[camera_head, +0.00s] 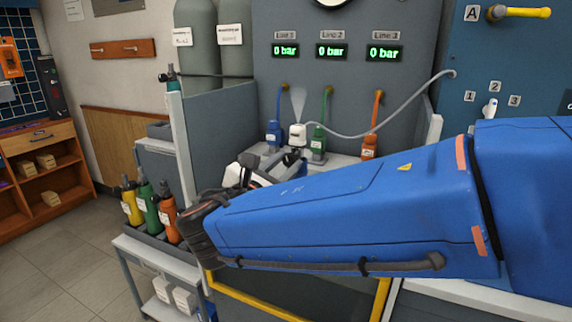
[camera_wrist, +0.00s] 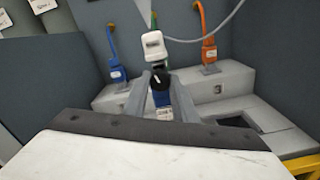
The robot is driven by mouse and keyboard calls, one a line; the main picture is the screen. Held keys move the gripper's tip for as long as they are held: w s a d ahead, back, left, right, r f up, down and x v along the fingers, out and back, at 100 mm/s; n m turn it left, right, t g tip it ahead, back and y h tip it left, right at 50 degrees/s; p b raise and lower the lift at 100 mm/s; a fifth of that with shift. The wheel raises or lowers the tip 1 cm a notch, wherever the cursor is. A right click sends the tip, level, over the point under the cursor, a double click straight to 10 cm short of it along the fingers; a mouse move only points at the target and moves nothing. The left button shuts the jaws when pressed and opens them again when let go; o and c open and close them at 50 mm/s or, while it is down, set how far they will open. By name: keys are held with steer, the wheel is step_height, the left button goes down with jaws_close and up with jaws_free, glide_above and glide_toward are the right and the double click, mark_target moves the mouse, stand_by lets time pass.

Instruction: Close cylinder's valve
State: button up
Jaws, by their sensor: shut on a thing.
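In the wrist view, a blue cylinder (camera_wrist: 163,99) with a white label stands between my fingers. Its round black valve knob (camera_wrist: 159,84) carries a white mark. My gripper (camera_wrist: 161,90) has one finger on each side of the knob and is shut on it. A white device (camera_wrist: 154,46) sits just beyond the knob. In the head view, the white device (camera_head: 298,132) has a grey hose, and a pale plume (camera_head: 298,103) rises above it. My gripper (camera_head: 287,166) is partly hidden there behind my blue arm. Most of the held cylinder is hidden.
Blue (camera_head: 273,134), green (camera_head: 319,140) and orange (camera_head: 370,146) fittings stand on the bench around the white device. The panel displays (camera_head: 331,51) read 0 bar. Yellow, green and orange cylinders (camera_head: 166,222) stand in a cart at left. Grey walls enclose the bench.

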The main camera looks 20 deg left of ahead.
steer(key=shift+m, duration=1.6)
steer(key=o, duration=1)
steer(key=shift+o, duration=0.2)
steer(key=shift+s, duration=0.1)
steer(key=s+a, duration=0.1)
steer(key=s, duration=1.6)
steer(key=shift+a, duration=0.2)
steer(key=shift+s, duration=0.1)
